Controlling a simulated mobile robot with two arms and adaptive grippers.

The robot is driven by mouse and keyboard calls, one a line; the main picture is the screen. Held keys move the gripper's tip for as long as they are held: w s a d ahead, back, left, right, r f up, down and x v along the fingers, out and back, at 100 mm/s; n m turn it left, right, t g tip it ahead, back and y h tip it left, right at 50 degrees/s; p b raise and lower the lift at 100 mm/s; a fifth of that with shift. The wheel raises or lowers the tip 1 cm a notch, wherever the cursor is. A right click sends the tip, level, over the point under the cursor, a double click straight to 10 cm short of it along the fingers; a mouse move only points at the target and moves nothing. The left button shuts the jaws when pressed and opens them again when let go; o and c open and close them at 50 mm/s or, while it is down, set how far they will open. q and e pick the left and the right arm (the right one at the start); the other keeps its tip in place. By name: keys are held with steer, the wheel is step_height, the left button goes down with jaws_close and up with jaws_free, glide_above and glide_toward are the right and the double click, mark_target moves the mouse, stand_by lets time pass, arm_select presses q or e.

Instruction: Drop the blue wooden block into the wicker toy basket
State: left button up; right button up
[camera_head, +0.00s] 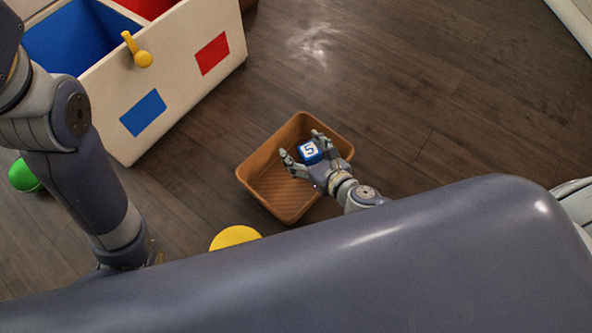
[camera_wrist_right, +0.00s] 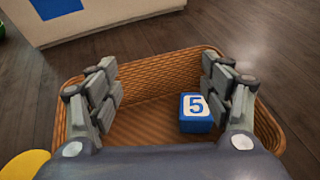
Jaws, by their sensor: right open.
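The blue wooden block (camera_head: 310,151) has a white face with a blue 5. It lies inside the outline of the brown wicker basket (camera_head: 270,190), near its upper right side. My right gripper (camera_head: 300,143) is open over the basket, with the block between its spread fingers. In the right wrist view, the block (camera_wrist_right: 195,113) is close to the right-hand finger, and a gap separates it from the left-hand finger. The basket (camera_wrist_right: 150,68) surrounds it there. I cannot tell whether the block touches the basket floor or a finger.
A white toy chest (camera_head: 185,85) with blue and red compartments and a yellow knob stands at upper left. A yellow round thing (camera_head: 235,237) lies just below the basket. A green ball (camera_head: 24,176) is at the left. Wooden floor right of the basket is clear.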

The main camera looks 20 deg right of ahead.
step_height(320, 180, up, 6)
stand_by(0.4)
